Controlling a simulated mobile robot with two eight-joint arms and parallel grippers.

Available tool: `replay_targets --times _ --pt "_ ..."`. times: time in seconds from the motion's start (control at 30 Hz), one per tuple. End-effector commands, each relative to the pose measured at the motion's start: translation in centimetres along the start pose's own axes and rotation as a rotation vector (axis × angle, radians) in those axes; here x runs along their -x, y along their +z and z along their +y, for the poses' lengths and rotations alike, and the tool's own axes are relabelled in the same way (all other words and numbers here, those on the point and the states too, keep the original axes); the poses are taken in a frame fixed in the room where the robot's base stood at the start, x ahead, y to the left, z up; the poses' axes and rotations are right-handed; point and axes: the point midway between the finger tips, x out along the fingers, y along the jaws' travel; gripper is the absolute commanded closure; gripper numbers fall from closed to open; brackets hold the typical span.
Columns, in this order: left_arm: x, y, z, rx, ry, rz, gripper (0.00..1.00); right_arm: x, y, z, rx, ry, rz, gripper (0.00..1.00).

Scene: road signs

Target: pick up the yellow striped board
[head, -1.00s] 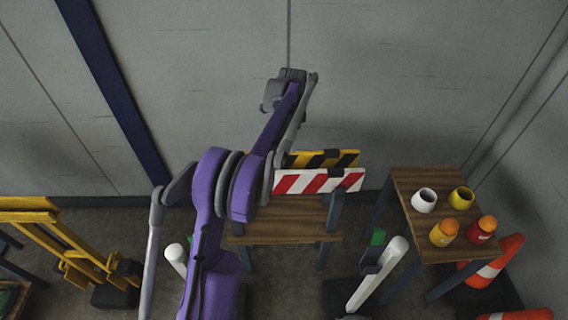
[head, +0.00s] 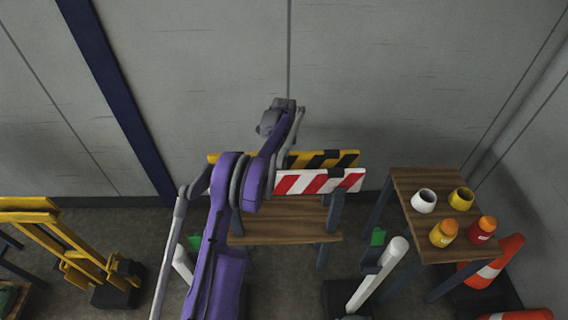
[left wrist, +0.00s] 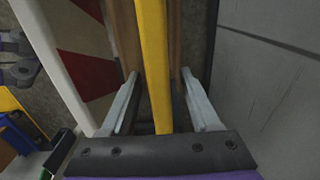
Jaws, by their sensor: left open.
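The yellow striped board (head: 346,158), yellow with black diagonal stripes, stands on edge behind a red and white striped board (head: 344,180) at the back of a wooden bench. My purple left arm covers part of both boards in the head view. In the left wrist view my left gripper (left wrist: 160,76) is open. The yellow board (left wrist: 154,50) shows edge-on as a yellow strip between its two fingers, with a gap on each side. The fingers are hidden behind the arm in the head view. My right gripper is not in view.
The wooden bench (head: 285,220) lies in front of the boards, and the grey wall (head: 420,80) is close behind. On the right, a wooden table (head: 412,182) holds a white cup, a yellow cup and two bottles. Yellow frames (head: 75,245) are at left.

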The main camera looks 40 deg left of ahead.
Motion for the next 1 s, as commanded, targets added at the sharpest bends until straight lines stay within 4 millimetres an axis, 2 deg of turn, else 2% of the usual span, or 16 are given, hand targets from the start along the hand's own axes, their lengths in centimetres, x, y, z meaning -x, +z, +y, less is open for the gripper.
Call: replay_targets --times 0.13,0.37,0.47,0.73,1.0 --pt "-1.5 0.0 0.0 0.000 0.000 0.000 0.38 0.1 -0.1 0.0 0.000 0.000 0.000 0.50" --pt "-1.7 0.0 0.0 0.001 0.000 0.000 0.38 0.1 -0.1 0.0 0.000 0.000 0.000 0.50" --pt "-1.7 0.0 0.0 0.001 0.000 0.000 0.52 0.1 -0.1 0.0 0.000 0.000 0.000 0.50" --pt "-1.7 0.0 0.0 0.001 0.000 0.000 1.00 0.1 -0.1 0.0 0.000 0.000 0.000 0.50" --pt "-1.7 0.0 0.0 0.001 -0.001 0.000 1.00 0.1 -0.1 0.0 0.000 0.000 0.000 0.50"
